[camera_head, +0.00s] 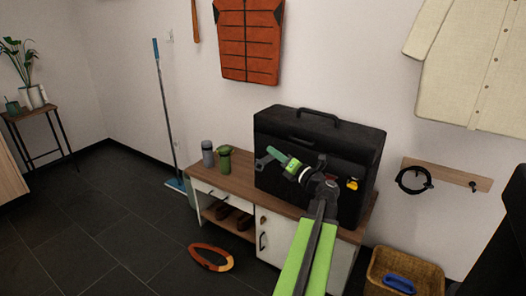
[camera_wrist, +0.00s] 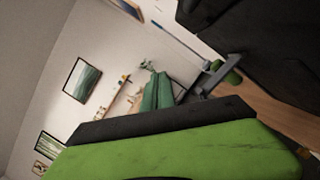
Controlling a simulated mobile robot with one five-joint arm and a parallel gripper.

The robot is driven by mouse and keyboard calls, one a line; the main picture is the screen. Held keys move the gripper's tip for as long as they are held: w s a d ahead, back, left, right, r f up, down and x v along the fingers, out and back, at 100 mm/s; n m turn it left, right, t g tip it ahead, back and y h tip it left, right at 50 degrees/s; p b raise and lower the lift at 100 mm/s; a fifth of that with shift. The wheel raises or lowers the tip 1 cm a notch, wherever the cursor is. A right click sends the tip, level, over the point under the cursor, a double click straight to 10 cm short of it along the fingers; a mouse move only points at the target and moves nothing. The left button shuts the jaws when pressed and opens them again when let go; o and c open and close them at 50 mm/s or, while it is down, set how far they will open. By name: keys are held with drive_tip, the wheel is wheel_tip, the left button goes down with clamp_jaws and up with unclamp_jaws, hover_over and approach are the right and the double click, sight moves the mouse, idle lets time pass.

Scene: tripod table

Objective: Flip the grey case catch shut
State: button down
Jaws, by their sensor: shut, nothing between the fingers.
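The black case (camera_head: 275,125) stands upright on the wooden-topped bench, its handle on top. The grey catch (camera_head: 263,163) sticks out from the left part of its front face, away from the case. My gripper (camera_head: 271,151) is shut and empty, its green fingers pointing left across the case front. The fingertips are beside the catch in the picture; I cannot tell whether they touch. In the wrist view, the grey catch (camera_wrist: 211,78) juts out from the dark case (camera_wrist: 265,50), beyond the large green finger at the bottom. A yellow catch (camera_head: 352,184) is on the right of the case front.
A grey bottle (camera_head: 207,153) and a green bottle (camera_head: 225,158) stand on the bench (camera_head: 240,170), left of the case. A wicker basket (camera_head: 425,274) is on the floor at right. An orange-brown ring (camera_head: 211,257) lies on the floor.

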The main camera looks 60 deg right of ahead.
drive_tip(key=s+r+p, duration=0.2)
drive_tip(key=s+r, duration=0.1)
drive_tip(key=s, duration=0.3)
drive_tip(key=shift+s+d+r+p, duration=0.2)
drive_tip(key=shift+r+p, duration=0.15)
drive_tip(key=shift+r, duration=0.05)
